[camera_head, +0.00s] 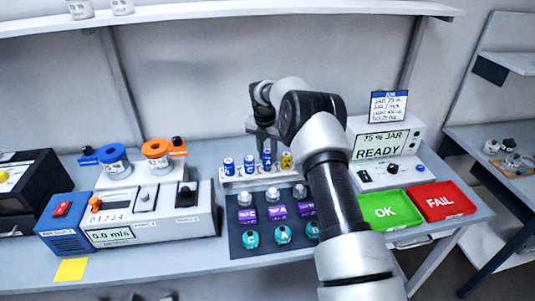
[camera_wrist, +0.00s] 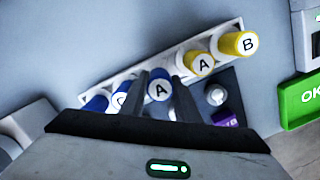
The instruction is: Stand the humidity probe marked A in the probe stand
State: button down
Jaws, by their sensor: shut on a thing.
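In the head view my gripper (camera_head: 265,148) is over the white rack (camera_head: 232,183), which looks like the probe stand. The held probe (camera_head: 266,160) is upright there, in line with the row. I cannot tell whether it is seated or just above its place. Two other blue cylinders (camera_head: 228,165) stand to its left. Yellow cylinders marked A (camera_wrist: 201,64) and B (camera_wrist: 238,44) stand to its right; my arm partly hides this end.
A dark mat (camera_head: 240,225) in front holds purple-labelled pieces (camera_head: 247,214) and teal round pieces (camera_head: 252,239). A meter reading READY (camera_head: 382,146), a green OK tray (camera_head: 390,212) and a red FAIL tray (camera_head: 442,201) are right. Instruments (camera_head: 150,210) crowd the left.

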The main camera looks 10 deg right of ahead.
jog(key=shift+f+b, duration=0.65)
jog(key=shift+f, duration=0.5)
dwell(1.8)
jog(key=c, duration=1)
grip_release()
jog(key=shift+r+p, duration=2.35)
jog(key=shift+r, duration=1.7)
